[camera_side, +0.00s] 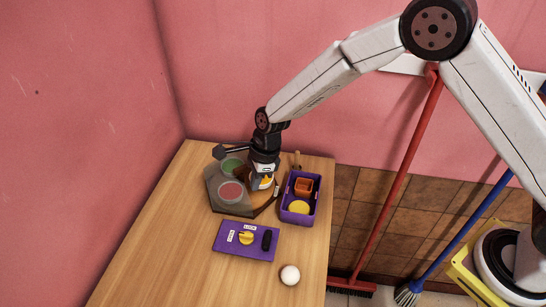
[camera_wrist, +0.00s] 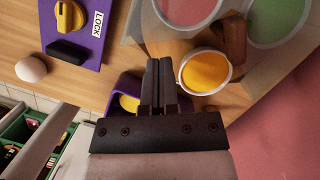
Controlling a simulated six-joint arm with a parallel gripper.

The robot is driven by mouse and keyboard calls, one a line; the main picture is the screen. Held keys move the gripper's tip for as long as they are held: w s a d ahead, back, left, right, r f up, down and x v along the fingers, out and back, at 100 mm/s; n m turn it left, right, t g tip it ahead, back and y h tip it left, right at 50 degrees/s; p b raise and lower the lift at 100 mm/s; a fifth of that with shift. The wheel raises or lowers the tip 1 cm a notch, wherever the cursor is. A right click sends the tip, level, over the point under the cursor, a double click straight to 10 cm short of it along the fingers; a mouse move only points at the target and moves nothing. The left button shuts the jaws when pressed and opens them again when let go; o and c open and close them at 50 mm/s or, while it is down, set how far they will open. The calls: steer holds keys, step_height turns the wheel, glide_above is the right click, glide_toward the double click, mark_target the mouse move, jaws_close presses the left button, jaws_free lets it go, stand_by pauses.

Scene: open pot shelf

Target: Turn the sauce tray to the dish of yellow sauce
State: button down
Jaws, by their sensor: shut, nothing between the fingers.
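The sauce tray (camera_side: 259,208) is a round wooden turntable at the back of the table, partly under a grey see-through cover (camera_side: 213,187). The dish of yellow sauce (camera_wrist: 204,72) lies outside the cover's tinted area in the wrist view; in the side view it is mostly behind my gripper. The dish of red sauce (camera_side: 231,192) and the dish of green sauce (camera_side: 232,166) show through the cover. A brown peg (camera_wrist: 233,42) stands beside the yellow dish. My gripper (camera_wrist: 160,64) is shut and empty, its fingertips beside the yellow dish; contact cannot be told.
A purple box (camera_side: 289,209) right of the tray holds an orange container (camera_side: 303,186) and a yellow piece (camera_side: 299,207). A purple panel (camera_side: 232,249) in front carries a yellow knob (camera_side: 246,238) and a black block (camera_side: 267,240). A white ball (camera_side: 290,275) lies near the table's right edge.

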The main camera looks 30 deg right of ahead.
steer(key=shift+s+v, duration=0.15)
steer(key=shift+v, duration=1.15)
steer(key=shift+s+v, duration=0.15)
steer(key=shift+v, duration=1.15)
steer(key=c, duration=0.6)
jaws_free()
steer(key=shift+w+a+r, duration=0.1)
steer(key=shift+w+a, duration=0.05)
steer(key=shift+w, duration=0.05)
steer(key=n+y, duration=0.2)
steer(key=n, duration=0.1)
glide_toward(240, 167)
steer(key=f, duration=0.1)
steer(key=shift+w+a+g, duration=0.15)
steer(key=shift+a+g, duration=0.15)
steer(key=shift+a, duration=0.05)
steer(key=shift+f, duration=0.15)
steer(key=shift+x, duration=3.75)
jaws_close()
